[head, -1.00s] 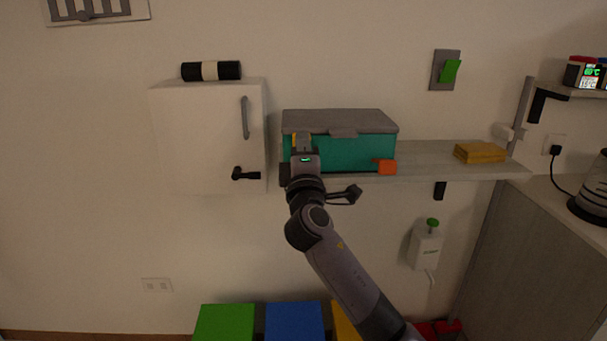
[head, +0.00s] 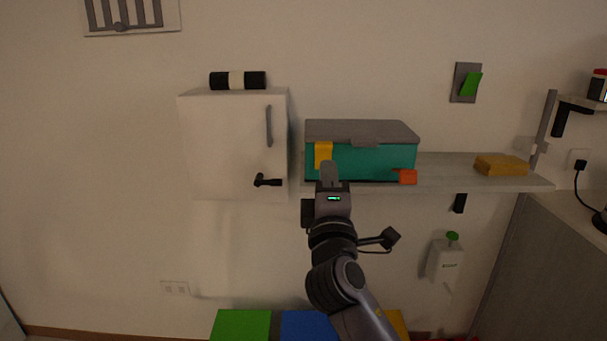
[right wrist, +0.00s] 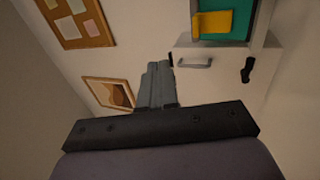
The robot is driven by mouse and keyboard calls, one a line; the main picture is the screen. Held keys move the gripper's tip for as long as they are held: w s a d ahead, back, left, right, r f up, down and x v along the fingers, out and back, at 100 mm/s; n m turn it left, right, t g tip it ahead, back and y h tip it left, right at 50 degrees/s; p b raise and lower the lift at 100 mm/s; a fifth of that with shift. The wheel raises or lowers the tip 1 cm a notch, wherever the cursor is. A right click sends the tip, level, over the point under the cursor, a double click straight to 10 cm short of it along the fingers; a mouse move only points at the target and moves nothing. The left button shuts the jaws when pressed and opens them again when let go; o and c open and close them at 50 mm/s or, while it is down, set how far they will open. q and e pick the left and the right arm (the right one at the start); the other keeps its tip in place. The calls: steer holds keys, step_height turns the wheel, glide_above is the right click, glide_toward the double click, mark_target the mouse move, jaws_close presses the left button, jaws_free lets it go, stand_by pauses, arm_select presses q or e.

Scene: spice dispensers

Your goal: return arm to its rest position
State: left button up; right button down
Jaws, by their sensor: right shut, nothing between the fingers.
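My right gripper (head: 329,172) is in the middle of the head view, just in front of the teal box and a little below its yellow latch. Its fingers are shut with nothing between them. In the right wrist view the closed fingers (right wrist: 158,84) point away from the camera, with empty space around them. My right arm comes up from the bottom of the head view. My left gripper is not in view.
A teal box (head: 375,160) with a grey lid and yellow latch (head: 323,154) stands on the wall shelf (head: 450,172). A white cabinet (head: 225,145) hangs left of it. A dispenser (head: 444,262) hangs below. Green (head: 240,325) and blue (head: 305,326) bins stand low.

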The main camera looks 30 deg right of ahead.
steer(key=s+a+f+m+g+y+p, duration=0.1)
steer(key=a+f+y, duration=0.15)
steer(key=f, duration=0.55)
steer(key=s+a+f+g+y, duration=0.15)
steer(key=f+y, duration=0.25)
steer(key=f, duration=0.4)
steer(key=s+a+f+m+g+y+p, duration=0.1)
steer(key=a+f+y, duration=0.15)
steer(key=f, duration=0.45)
steer(key=s+a+f+m+g+y, duration=0.2)
steer(key=s+f+m, duration=0.1)
steer(key=s+f, duration=0.5)
steer(key=s+a+f+m+g+y+p, duration=0.1)
steer(key=s+a+f+m+g+y, duration=0.1)
steer(key=s+f, duration=0.7)
steer(key=a+m+g, duration=0.1)
steer(key=m, duration=0.1)
steer(key=shift+s+m+y, duration=0.25)
steer(key=shift+m+y, duration=0.05)
